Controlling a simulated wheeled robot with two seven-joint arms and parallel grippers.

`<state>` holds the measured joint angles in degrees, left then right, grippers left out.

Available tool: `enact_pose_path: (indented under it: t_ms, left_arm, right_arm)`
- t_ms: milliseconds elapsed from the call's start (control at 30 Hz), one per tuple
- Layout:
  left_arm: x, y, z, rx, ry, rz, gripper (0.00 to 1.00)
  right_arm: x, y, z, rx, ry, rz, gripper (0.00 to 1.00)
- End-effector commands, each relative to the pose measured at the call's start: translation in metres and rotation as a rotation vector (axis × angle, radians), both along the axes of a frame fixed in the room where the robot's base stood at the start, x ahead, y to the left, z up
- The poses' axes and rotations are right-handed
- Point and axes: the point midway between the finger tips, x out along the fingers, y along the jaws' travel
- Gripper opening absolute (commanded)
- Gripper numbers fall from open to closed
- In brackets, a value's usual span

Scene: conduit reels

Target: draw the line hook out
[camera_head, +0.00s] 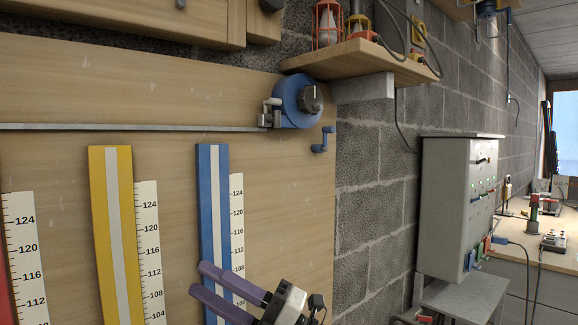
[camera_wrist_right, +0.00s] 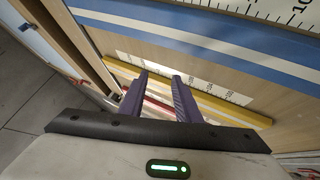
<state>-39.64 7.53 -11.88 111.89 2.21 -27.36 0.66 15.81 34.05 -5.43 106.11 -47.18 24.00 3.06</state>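A blue round reel (camera_head: 297,100) with a dark hub is mounted on the wooden board, high up in the head view. A small metal fitting (camera_head: 270,112) sits at its left side; I cannot tell whether this is the line hook. A blue crank-shaped piece (camera_head: 322,140) is on the board below and right of the reel. My right gripper (camera_head: 199,278) is open and empty, well below the reel, in front of the blue striped strip (camera_head: 213,220). In the right wrist view its purple fingers (camera_wrist_right: 160,75) stand apart with nothing between them. My left gripper is not in view.
A thin metal rail (camera_head: 120,127) runs left from the reel. A yellow striped strip (camera_head: 117,225) and white scales (camera_head: 149,245) are on the board. A wooden shelf (camera_head: 365,62) juts out above right, and a grey cabinet (camera_head: 450,205) stands right of the board.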

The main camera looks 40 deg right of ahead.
Motion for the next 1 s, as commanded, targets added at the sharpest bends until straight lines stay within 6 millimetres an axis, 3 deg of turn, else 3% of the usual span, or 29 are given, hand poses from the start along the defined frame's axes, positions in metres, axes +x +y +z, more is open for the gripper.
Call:
enact_pose_path:
  t_ms: [33, 133, 233, 400, 500, 600, 700, 833, 1000]
  left_arm:
    - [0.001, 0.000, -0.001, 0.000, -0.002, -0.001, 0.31]
    - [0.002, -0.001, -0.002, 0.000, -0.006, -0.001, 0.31]
    - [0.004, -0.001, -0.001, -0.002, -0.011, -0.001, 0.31]
    - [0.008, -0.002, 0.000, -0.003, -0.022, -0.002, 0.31]
    - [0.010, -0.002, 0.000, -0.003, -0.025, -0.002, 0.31]
    - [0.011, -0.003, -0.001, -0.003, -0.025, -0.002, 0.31]
    - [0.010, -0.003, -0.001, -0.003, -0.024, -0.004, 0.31]
    - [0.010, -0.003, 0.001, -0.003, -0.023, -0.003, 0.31]
    - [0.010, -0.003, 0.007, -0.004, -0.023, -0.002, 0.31]
  right_arm:
    - [-0.004, 0.000, 0.042, -0.153, -0.135, 0.006, 0.30]
    - [-0.014, -0.004, 0.099, -0.456, -0.334, -0.014, 0.30]
    - [-0.024, -0.025, 0.146, -0.756, -0.475, -0.090, 0.30]
    - [-0.045, -0.094, 0.218, -1.179, -0.551, -0.317, 0.30]
    - [-0.063, -0.137, 0.252, -1.331, -0.526, -0.455, 0.30]
    - [-0.080, -0.170, 0.274, -1.417, -0.488, -0.556, 0.30]
    - [-0.091, -0.189, 0.285, -1.458, -0.459, -0.614, 0.30]
    - [-0.087, -0.193, 0.289, -1.472, -0.446, -0.632, 0.30]
    - [-0.060, -0.182, 0.290, -1.469, -0.448, -0.628, 0.30]
